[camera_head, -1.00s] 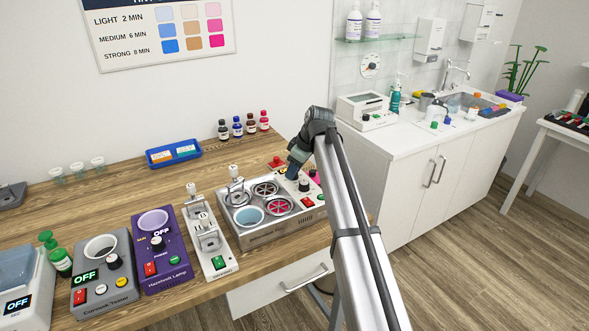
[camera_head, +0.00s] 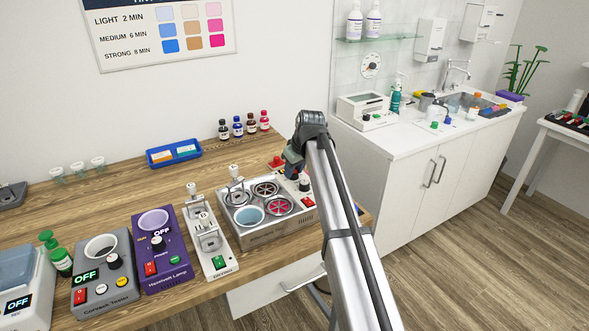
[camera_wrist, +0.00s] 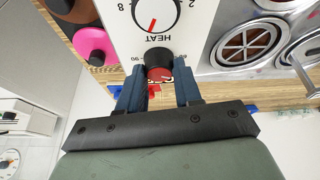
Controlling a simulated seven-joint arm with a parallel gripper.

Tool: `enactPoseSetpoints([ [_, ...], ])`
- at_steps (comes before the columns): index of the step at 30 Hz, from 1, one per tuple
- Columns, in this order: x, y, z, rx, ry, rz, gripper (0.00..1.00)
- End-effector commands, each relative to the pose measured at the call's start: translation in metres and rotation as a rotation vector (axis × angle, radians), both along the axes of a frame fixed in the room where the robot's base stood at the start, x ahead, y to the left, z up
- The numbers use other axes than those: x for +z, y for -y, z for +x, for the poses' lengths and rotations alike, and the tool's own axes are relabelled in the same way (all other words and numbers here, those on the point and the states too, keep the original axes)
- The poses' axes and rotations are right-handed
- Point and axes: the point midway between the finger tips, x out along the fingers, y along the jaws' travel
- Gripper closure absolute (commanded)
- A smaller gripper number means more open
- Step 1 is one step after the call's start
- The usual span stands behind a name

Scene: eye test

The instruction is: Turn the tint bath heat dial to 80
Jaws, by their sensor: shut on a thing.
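My gripper (camera_wrist: 158,88) is shut on the heat dial (camera_wrist: 158,72), a small knob with a dark side and a red face, on a white panel (camera_wrist: 112,22). Its two blue fingers stand on either side of the knob. The label HEAT and small numbers show beside it, upside down; 90 is at its left, and the number at its right is hard to read. The dial's pointer is not clear. In the head view my gripper (camera_head: 290,171) is over the far end of the tint bath unit (camera_head: 263,233) and hides the dial.
A second dial (camera_wrist: 152,12) with a red pointer sits close to the heat dial; it shows black in the head view (camera_head: 304,185). A pink container (camera_wrist: 94,43) stands beside the panel. Several round wells, some coloured, lie left of my gripper. A red switch (camera_head: 307,201) is near.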

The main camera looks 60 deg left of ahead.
Motion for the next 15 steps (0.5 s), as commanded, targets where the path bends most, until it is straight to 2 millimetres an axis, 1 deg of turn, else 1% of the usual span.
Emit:
enactPoseSetpoints([
  [15,0.0002,-0.0012,-0.0020,-0.488,0.004,0.001,0.97],
])
